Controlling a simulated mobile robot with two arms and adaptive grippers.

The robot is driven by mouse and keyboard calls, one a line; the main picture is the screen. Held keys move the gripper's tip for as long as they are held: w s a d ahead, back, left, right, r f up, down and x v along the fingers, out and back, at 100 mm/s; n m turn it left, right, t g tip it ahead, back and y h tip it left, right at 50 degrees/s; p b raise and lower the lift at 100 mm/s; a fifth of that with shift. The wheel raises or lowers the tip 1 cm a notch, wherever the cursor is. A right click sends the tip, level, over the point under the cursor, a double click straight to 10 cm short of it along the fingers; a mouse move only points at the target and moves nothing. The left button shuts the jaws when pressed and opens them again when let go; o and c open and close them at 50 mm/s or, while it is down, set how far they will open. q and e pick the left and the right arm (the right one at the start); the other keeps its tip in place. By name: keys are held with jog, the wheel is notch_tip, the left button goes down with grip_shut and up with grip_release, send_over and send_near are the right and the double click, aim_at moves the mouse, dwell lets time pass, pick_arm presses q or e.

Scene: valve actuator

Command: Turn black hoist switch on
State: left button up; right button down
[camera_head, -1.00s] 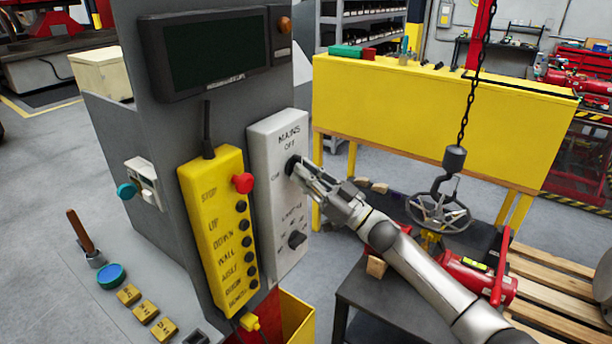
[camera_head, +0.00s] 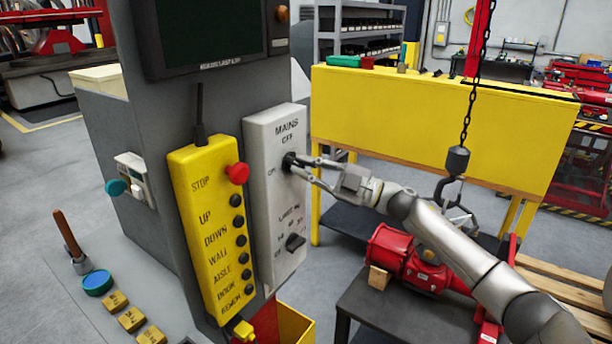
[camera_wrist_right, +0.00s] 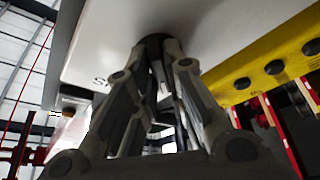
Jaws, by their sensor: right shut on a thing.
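The black mains knob (camera_head: 288,162) sits on the light grey switch panel (camera_head: 263,210), below the words MAINS OFF. My right gripper (camera_head: 297,164) reaches it from the right, with its fingers shut on the knob. The fingers cover part of the knob, so its exact pointing direction is hard to tell. In the right wrist view, the fingertips (camera_wrist_right: 157,50) close around the dark knob (camera_wrist_right: 153,39) against the pale panel (camera_wrist_right: 240,30). A second black knob (camera_head: 295,242) is lower on the same panel. My left gripper is not in view.
A yellow button box (camera_head: 212,240) with a red stop button (camera_head: 237,173) hangs just left of the panel. A dark screen (camera_head: 205,35) is above. A chain hook (camera_head: 455,165) hangs behind my right arm. A red machine (camera_head: 400,255) stands on a dark table (camera_head: 375,310).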

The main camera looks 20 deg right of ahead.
jog(key=shift+d+r+n+g+h+b, duration=0.1)
jog(key=shift+n+g+h+b, duration=0.25)
jog(key=shift+n, duration=1)
jog(key=shift+a+r+n+g+h, duration=0.15)
jog(key=shift+n+g, duration=0.3)
jog(key=shift+n, duration=0.95)
jog(key=shift+d+r+n+g+h+b, duration=0.15)
jog(key=shift+n+g, duration=0.25)
jog(key=shift+n, duration=0.95)
jog(key=shift+f, duration=0.1)
jog(key=c, duration=1.5)
grip_release()
jog(key=shift+w, duration=0.1)
jog(key=shift+f, duration=0.1)
jog(key=v, duration=1.1)
jog(key=shift+s+d+r, duration=0.25)
jog(key=shift+d, duration=0.1)
